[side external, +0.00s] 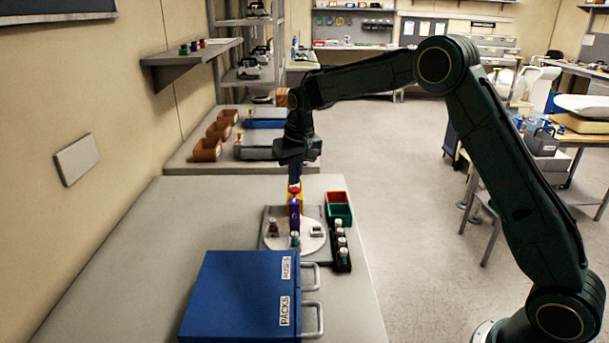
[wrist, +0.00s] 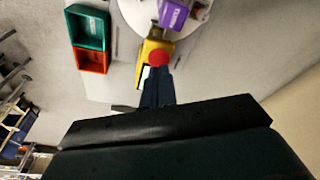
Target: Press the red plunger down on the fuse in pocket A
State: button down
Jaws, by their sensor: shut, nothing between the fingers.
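The red plunger (wrist: 159,57) sits on top of a yellow block (wrist: 150,68), beside a purple part (wrist: 175,14) at the white round plate (wrist: 140,15). In the side view the red plunger (side external: 294,188) shows at the top of the yellow and purple stack. My gripper (side external: 294,179) is shut and empty, pointing down just above the plunger. In the wrist view the shut fingertips (wrist: 158,72) appear close to the plunger; I cannot tell if they touch it. Pocket A and its fuse cannot be made out.
Small capped pieces (side external: 273,228) stand on the round plate. A black rack (side external: 342,265) of several capped pieces stands at its right. A red bin (side external: 338,196) and a green bin (side external: 341,214) are behind the rack. A blue case (side external: 235,295) stands in front; the table's left is clear.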

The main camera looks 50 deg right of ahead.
aim_at(295, 189)
jog(key=shift+f, duration=0.95)
dwell(0.4)
dwell(0.3)
jog(key=shift+r, duration=3.5)
jog(key=shift+r, duration=0.1)
